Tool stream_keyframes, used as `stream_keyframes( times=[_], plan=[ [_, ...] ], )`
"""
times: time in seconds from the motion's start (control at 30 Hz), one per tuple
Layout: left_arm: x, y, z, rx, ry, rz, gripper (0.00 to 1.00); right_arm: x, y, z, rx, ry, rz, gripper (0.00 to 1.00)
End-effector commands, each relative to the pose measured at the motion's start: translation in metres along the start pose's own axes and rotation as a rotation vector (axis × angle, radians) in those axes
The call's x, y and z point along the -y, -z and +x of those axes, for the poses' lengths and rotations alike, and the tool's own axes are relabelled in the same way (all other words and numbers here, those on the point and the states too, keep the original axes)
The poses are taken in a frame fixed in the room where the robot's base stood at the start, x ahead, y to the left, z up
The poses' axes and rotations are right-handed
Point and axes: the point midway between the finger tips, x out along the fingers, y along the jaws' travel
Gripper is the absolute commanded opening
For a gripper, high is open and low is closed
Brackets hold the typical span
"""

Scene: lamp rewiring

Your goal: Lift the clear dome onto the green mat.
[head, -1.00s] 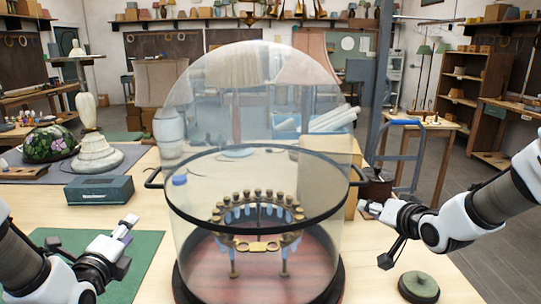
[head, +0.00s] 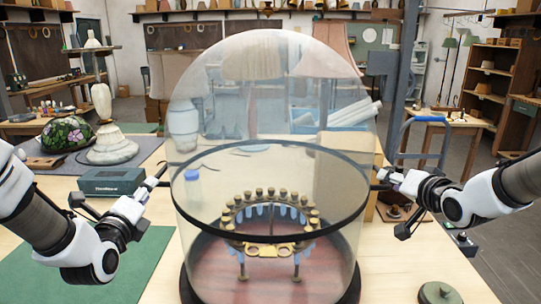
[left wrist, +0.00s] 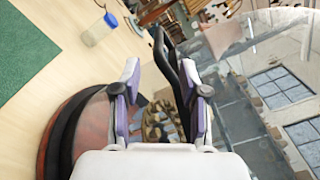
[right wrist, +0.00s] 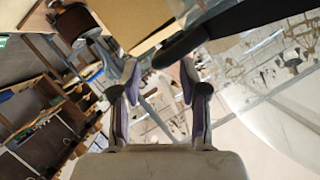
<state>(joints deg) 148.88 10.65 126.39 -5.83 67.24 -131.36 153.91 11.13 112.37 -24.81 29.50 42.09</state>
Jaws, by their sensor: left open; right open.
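The clear dome (head: 270,90) stands upright on a round dark-rimmed reddish base (head: 215,278), over a brass ring with blue drops (head: 265,250). A black band circles the dome, with a handle on each side. The green mat (head: 110,275) lies bare at the front left; it also shows in the left wrist view (left wrist: 25,50). My left gripper (head: 148,190) is open at the left handle (head: 156,177); in the left wrist view the black handle (left wrist: 165,50) runs between the fingers. My right gripper (head: 385,177) is open; the black right handle (right wrist: 190,38) is just ahead of its fingertips.
A grey-green box (head: 110,181) stands behind my left gripper. A grey mat with a floral shade (head: 66,133) and a pale lamp base (head: 110,145) is at the back left. A round green-topped piece (head: 438,293) lies front right. A blue-capped jar (head: 192,185) shows through the dome.

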Motion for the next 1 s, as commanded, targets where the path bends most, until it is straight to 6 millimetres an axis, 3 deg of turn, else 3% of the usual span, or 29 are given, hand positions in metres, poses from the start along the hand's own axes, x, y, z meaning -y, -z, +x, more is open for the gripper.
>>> stream_keyframes(
  times=[0.43, 0.6, 0.87, 1.0],
  plan=[
    [-0.001, 0.001, 0.084, -0.001, 0.0, 0.0, 0.43, 0.0, -0.001, 0.055, 0.001, 0.0, -0.002, 0.44],
    [0.0, 0.001, 0.097, -0.001, -0.001, 0.0, 0.43, 0.0, -0.001, 0.064, 0.0, 0.0, 0.0, 0.44],
    [0.0, 0.001, 0.099, -0.001, -0.001, 0.0, 0.43, 0.0, -0.001, 0.064, 0.0, 0.0, 0.0, 0.44],
    [0.0, 0.001, 0.098, -0.001, -0.001, 0.0, 0.0, 0.0, -0.001, 0.064, 0.001, 0.0, 0.0, 0.0]
  ],
)
